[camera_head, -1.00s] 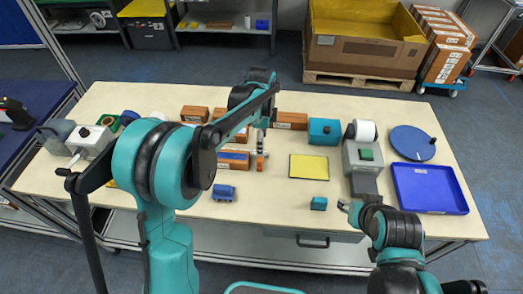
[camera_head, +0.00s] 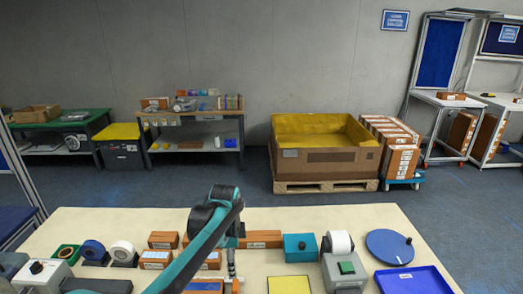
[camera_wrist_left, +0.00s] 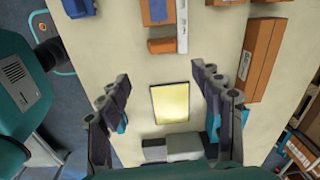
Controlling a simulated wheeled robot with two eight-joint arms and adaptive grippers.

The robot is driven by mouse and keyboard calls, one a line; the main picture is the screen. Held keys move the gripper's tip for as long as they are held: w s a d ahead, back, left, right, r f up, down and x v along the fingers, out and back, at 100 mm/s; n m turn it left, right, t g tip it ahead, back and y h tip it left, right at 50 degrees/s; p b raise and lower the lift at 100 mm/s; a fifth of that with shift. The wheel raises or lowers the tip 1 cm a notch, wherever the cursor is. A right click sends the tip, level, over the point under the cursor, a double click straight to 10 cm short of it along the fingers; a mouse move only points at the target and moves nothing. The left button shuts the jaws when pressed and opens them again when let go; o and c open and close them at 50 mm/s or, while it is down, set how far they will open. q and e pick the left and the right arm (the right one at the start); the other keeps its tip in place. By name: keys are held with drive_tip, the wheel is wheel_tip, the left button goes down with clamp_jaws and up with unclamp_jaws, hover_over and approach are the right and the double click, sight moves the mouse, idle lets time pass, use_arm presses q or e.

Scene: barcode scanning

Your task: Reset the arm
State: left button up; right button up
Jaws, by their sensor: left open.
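My left arm reaches over the table in the head view. Its gripper (camera_wrist_left: 160,73) shows in the left wrist view with its two fingers wide apart and nothing between them. Below and between the fingers lies a yellow pad (camera_wrist_left: 170,102) on the pale table (camera_wrist_left: 140,62). In the head view this pad (camera_head: 289,284) is at the bottom edge. My right gripper is out of view.
Several brown boxes (camera_head: 264,239) stand along the table's middle. To their right are a teal box (camera_head: 300,246), a white roll (camera_head: 339,242) on a grey device, a blue disc (camera_head: 390,247) and a blue tray (camera_head: 408,281). A large carton (camera_head: 330,160) stands on the floor behind.

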use_arm(q)
drive_tip(key=s+a+r+n+t+b, duration=0.1)
drive_tip(key=s+a+n+t, duration=0.1)
drive_tip(key=s+n, duration=0.25)
drive_tip(key=s+a+r+n+t+b, duration=0.1)
drive_tip(key=s+a+r+n, duration=0.15)
drive_tip(key=s, duration=0.35)
drive_tip(key=s+a+f+n+t, duration=0.1)
drive_tip(key=s+f+n+t, duration=0.1)
drive_tip(key=s+n, duration=0.2)
drive_tip(key=s+a+f+n+t+b, duration=0.1)
drive_tip(key=s+f+n, duration=0.2)
drive_tip(key=s+n, duration=0.2)
drive_tip(key=shift+s+a+f+t, duration=0.35)
drive_tip(key=shift+s+a+t, duration=0.05)
drive_tip(key=shift+s, duration=0.8)
